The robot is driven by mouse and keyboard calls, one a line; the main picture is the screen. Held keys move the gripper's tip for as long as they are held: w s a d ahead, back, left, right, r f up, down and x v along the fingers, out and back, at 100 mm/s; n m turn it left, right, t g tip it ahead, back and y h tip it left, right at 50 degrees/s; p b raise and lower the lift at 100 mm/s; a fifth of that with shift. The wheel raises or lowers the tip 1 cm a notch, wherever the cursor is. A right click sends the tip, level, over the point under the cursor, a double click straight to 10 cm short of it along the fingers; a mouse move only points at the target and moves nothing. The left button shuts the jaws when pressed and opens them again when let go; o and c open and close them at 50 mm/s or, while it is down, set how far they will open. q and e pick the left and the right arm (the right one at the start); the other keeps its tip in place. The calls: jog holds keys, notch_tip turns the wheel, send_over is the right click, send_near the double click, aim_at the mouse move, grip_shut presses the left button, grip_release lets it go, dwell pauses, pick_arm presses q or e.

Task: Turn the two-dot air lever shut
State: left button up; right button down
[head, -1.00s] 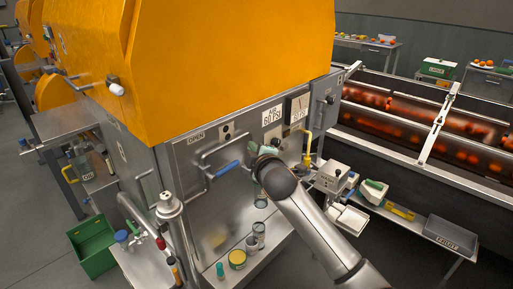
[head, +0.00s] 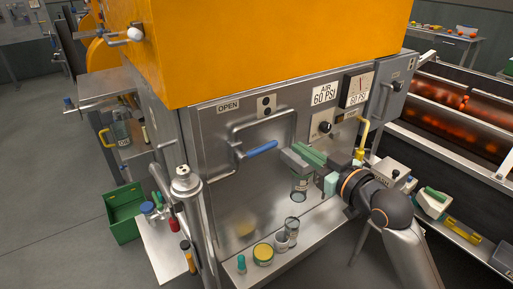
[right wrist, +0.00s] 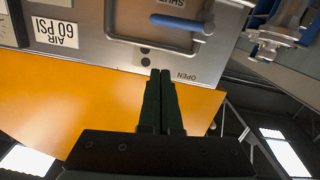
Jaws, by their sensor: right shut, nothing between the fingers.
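The grip points right, slightly upward. An OPEN label (head: 228,105) is left of the plate. My right gripper (head: 291,157) is shut and empty, just right of the grip's end; whether they touch is unclear. In the right wrist view the picture is upside down: the shut fingers (right wrist: 160,73) point toward the dots (right wrist: 145,55), with the blue grip (right wrist: 178,21) beyond. My left gripper is out of view.
An AIR 60 PSI sign (head: 324,94), a gauge (head: 356,88) and a yellow pipe (head: 363,134) are right of the lever. The orange hood (head: 270,45) overhangs the panel. A grey post (head: 188,205) rises at the left corner.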

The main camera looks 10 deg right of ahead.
send_over(267, 146)
jog(key=v, duration=0.4)
jog(key=f, duration=0.1)
jog(key=w+f, duration=0.1)
jog(key=f, duration=0.1)
jog(key=shift+w+a+f+y, duration=0.1)
jog(key=shift+a+f+y, duration=0.1)
jog(key=shift+f+y, duration=0.15)
jog(key=shift+w+f, duration=0.1)
jog(key=shift+f, duration=0.3)
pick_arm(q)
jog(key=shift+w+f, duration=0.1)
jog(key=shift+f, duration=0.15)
pick_arm(e)
jog(key=shift+w+f+m, duration=0.1)
jog(key=shift+f+m, duration=0.5)
jog(key=shift+f, duration=0.15)
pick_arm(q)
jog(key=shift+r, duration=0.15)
